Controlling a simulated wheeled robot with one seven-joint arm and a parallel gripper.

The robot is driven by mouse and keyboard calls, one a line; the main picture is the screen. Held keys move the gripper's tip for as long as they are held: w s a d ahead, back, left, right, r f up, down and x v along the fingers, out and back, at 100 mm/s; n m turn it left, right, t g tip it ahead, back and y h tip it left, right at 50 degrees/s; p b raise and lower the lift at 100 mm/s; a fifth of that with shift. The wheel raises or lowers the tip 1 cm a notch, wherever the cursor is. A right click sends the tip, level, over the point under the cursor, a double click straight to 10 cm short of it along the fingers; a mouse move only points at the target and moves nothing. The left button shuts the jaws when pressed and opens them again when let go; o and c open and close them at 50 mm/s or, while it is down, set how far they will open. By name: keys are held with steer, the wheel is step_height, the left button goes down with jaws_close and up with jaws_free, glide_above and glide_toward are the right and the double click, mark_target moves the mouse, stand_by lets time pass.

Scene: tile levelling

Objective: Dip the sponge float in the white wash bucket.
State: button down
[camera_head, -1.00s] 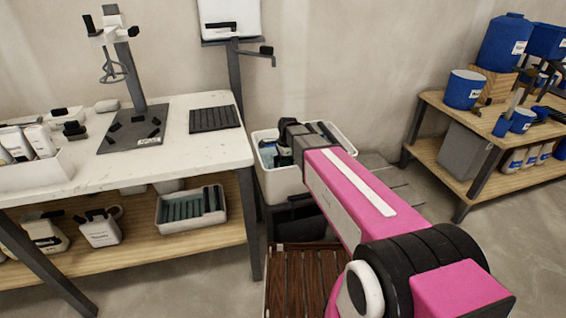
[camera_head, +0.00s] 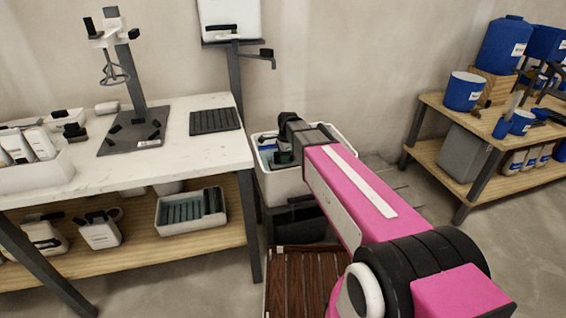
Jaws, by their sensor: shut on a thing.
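The white wash bucket (camera_head: 282,187) is a white rectangular tub, standing right of the white-topped bench. My pink arm reaches over it from the lower right. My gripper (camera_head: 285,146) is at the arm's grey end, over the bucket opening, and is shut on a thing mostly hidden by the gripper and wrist. That thing is probably the sponge float; a small dark green part (camera_head: 284,158) shows below the gripper, inside the rim's outline. I cannot tell whether it touches water. A blue patch shows at the bucket's left inside.
The white bench (camera_head: 215,150) holds a stand, a dark ribbed mat (camera_head: 214,121) and white containers. A tray (camera_head: 190,212) sits on its lower shelf. A wooden rack (camera_head: 458,108) with blue buckets stands right. A brown slatted platform (camera_head: 300,278) lies below my arm.

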step_height(320, 180, up, 16)
steer(key=shift+r, duration=0.15)
stand_by(1.2)
